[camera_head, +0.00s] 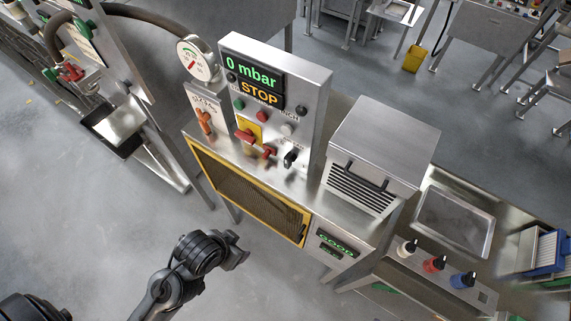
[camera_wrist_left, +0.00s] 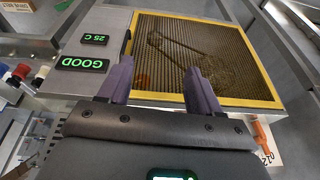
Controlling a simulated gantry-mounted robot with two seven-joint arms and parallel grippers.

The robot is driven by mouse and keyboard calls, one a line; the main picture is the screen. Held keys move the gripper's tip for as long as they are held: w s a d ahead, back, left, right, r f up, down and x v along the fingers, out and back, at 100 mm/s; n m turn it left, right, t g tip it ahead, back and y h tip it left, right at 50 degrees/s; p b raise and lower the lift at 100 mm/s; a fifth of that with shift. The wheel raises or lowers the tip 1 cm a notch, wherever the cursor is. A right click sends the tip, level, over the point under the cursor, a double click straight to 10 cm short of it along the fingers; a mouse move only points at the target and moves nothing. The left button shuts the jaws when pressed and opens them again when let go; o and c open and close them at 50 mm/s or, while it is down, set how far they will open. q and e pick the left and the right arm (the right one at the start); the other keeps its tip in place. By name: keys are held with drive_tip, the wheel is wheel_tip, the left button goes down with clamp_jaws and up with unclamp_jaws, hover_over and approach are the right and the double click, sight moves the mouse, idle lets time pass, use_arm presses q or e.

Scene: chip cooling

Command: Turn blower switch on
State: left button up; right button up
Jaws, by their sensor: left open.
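The control panel (camera_head: 268,105) stands upright on the steel bench, with a display (camera_head: 254,80) reading "0 mbar" and "STOP". Below the display are a red rotary switch (camera_head: 245,135) on a yellow plate, a red handle (camera_head: 268,151) and a black switch (camera_head: 291,157). I cannot read which one is labelled for the blower. My left gripper (camera_head: 236,257) is in front of the bench, apart from the panel. In the left wrist view its two fingers (camera_wrist_left: 157,68) are open and empty, facing the yellow-framed mesh (camera_wrist_left: 215,55). My right gripper is not in view.
A steel box with a vent (camera_head: 380,145) stands right of the panel. Green displays (camera_head: 337,242) are on the bench front. An orange lever (camera_head: 204,121) and a round gauge (camera_head: 197,60) are left of the panel. Bottles (camera_head: 434,264) stand at the right. The floor in front is clear.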

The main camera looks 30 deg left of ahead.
use_arm(q)
drive_tip(key=shift+w, duration=0.2)
drive_tip(key=shift+c, duration=1.1)
drive_tip(key=w+r+t, duration=0.1)
drive_tip(key=w+t, duration=0.1)
drive_tip(key=w, duration=0.1)
drive_tip(key=w+r+n+t, duration=0.1)
drive_tip(key=w, duration=0.1)
drive_tip(key=shift+w+d+r+t+h, duration=0.1)
drive_tip(key=shift+d+r+t+h, duration=0.2)
drive_tip(key=shift+t, duration=0.1)
drive_tip(key=t+h+b, duration=0.1)
drive_tip(key=t+b, duration=1)
drive_tip(key=b, duration=1.1)
approach(286, 162)
drive_tip(key=w, duration=0.3)
drive_tip(key=w+p, duration=0.1)
drive_tip(key=w, duration=0.2)
drive_tip(key=w+d, duration=0.1)
drive_tip(key=w, duration=0.2)
drive_tip(key=shift+w+r, duration=0.1)
drive_tip(key=shift+r, duration=0.15)
clamp_jaws()
